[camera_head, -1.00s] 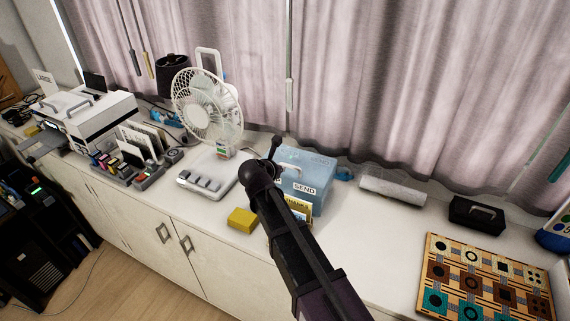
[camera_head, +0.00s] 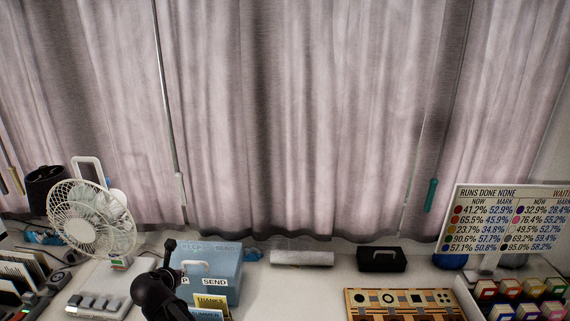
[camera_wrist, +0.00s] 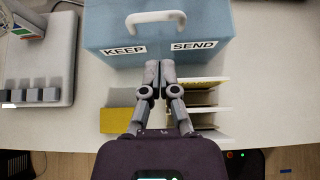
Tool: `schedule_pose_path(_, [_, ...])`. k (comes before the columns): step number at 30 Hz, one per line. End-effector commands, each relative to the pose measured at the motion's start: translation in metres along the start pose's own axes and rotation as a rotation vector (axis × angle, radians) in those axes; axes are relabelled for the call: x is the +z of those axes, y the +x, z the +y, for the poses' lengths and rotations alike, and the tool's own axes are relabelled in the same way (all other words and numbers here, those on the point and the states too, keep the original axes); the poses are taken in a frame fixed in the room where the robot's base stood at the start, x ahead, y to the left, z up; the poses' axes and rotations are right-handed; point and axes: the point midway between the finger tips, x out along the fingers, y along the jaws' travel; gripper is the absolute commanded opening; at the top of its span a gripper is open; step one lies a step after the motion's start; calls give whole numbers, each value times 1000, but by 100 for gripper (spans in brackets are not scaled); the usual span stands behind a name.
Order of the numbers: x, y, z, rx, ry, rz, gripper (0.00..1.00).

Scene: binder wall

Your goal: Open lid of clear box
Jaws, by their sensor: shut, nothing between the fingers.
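A pale blue, see-through-looking box (camera_head: 208,275) stands on the counter at lower left, with a white handle (camera_head: 195,266) and labels reading KEEP and SEND. In the wrist view the box (camera_wrist: 200,22) fills the top, its handle (camera_wrist: 155,17) beyond my fingers and its lid down. My gripper (camera_wrist: 160,70) is shut and empty, its tips just in front of the labelled face, between the two labels. I cannot tell whether they touch it. In the head view my dark arm hides the box's left part.
A fan (camera_head: 92,218) and scale-like device (camera_head: 98,303) stand left. A yellow block (camera_wrist: 117,120) and upright cards (camera_wrist: 205,110) sit before the box. A whitish roll-like item (camera_head: 302,258), black case (camera_head: 381,259) and patterned board (camera_head: 403,304) are right.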

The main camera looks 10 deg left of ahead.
Motion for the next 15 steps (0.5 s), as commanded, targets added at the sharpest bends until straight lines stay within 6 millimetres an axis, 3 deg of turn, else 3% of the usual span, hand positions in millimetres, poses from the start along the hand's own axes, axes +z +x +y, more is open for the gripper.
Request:
schedule_pose_path(5, [-2,13,-27,-36,100,28,0])
schedule_pose_path(8, [-4,25,-53,-73,206,55,0])
schedule_pose_path(15, [-15,57,-136,-204,560,130,0])
